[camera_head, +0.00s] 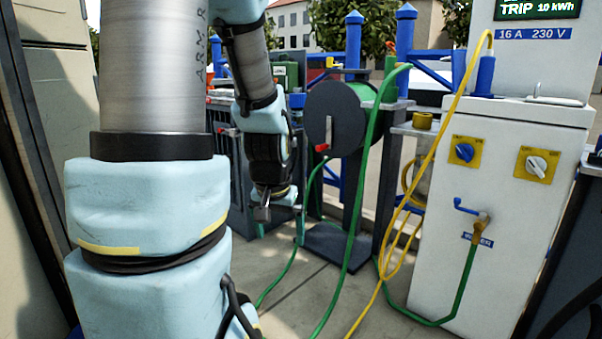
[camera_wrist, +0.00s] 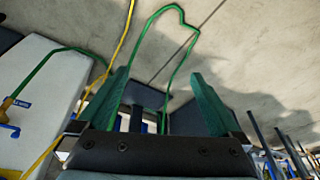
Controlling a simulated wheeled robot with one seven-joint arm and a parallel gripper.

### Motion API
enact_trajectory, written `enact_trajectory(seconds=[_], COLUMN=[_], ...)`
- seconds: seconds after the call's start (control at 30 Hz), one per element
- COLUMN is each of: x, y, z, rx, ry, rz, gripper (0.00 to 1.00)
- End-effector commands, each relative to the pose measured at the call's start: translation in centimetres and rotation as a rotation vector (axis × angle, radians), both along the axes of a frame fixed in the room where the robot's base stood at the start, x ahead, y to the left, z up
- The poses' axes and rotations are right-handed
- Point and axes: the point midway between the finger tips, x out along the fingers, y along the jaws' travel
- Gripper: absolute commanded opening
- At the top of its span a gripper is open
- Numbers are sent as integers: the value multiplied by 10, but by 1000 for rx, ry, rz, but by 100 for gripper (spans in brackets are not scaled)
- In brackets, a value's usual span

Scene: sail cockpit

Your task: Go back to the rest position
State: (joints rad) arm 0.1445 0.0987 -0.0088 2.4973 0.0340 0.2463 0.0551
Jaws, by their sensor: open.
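My gripper (camera_head: 262,212) hangs at the end of my light-blue arm in the head view, left of the hose reel (camera_head: 338,118), pointing down. In the wrist view my gripper (camera_wrist: 163,98) shows its two green fingers spread wide apart, with nothing between them but the view of the ground and hose beyond. It appears to touch nothing. My arm's large near links cover much of the left of the head view.
A white pedestal (camera_head: 440,235) with two knobs, a blue-handled tap and a blue plug stands at right. A green hose (camera_head: 366,160) and a yellow cable (camera_head: 437,150) hang and trail across the pavement (camera_head: 290,280). A wall or panel (camera_head: 40,150) rises close at left.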

Motion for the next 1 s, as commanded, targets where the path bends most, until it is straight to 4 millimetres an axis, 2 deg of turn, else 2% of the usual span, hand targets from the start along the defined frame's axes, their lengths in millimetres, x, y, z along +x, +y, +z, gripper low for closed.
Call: enact_trajectory(seconds=[0.1,0.17,0.2,0.47,1.0], x=[-47,-66,-62,-61,-60], y=[18,23,21,21,20], z=[1,7,22,78,248], rx=[-8,-12,-12,-9,-9], ry=[123,174,167,164,163], rz=[111,154,145,139,137], gripper=[100,100,100,100,100])
